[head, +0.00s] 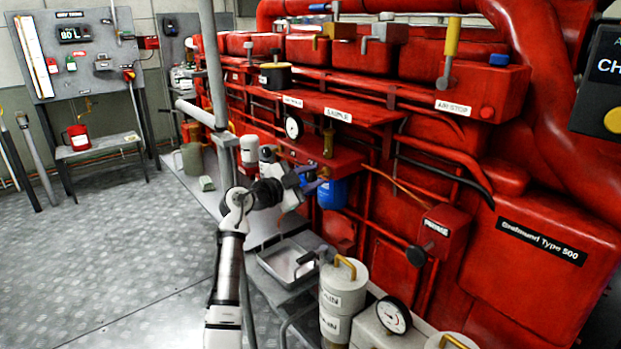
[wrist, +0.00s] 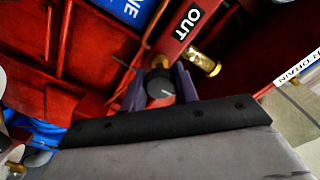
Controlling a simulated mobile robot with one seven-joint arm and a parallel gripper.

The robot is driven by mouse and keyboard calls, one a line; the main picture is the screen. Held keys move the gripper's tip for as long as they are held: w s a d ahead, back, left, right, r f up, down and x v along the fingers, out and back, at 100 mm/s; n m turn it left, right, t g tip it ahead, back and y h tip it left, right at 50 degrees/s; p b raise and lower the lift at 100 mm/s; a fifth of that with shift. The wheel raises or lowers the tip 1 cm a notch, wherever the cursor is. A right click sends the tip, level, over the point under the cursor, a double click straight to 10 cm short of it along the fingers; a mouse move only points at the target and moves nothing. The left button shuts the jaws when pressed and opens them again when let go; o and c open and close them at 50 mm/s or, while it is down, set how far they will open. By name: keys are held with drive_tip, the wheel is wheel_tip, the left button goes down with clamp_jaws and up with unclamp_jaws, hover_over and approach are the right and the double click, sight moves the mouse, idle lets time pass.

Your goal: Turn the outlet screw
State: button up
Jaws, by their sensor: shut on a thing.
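In the head view my arm reaches to the red engine and my gripper (head: 309,183) is beside a blue canister. The knob is too small or hidden to make out there.
A brass fitting (wrist: 205,63) sticks out close to the right finger. The blue canister (head: 332,192) hangs beside my gripper. A metal tray (head: 284,262) lies below, with pale drain canisters (head: 343,288) to its right. The floor on the left is clear.

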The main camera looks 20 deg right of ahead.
drive_tip(key=n, duration=0.5)
drive_tip(key=shift+n+b, duration=0.3)
drive_tip(key=shift+n, duration=0.1)
drive_tip(key=n+p, duration=0.2)
drive_tip(key=n, duration=0.4)
drive_tip(key=shift+r, duration=0.1)
drive_tip(key=n+p, duration=0.2)
drive_tip(key=n, duration=0.2)
drive_tip(key=n+p, duration=0.2)
drive_tip(key=n, duration=0.1)
drive_tip(key=shift+r+n, duration=0.1)
drive_tip(key=shift+n, duration=0.2)
drive_tip(key=n+p, duration=0.3)
drive_tip(key=n, duration=0.1)
drive_tip(key=shift+n+p, duration=0.55)
drive_tip(key=shift+n, duration=0.15)
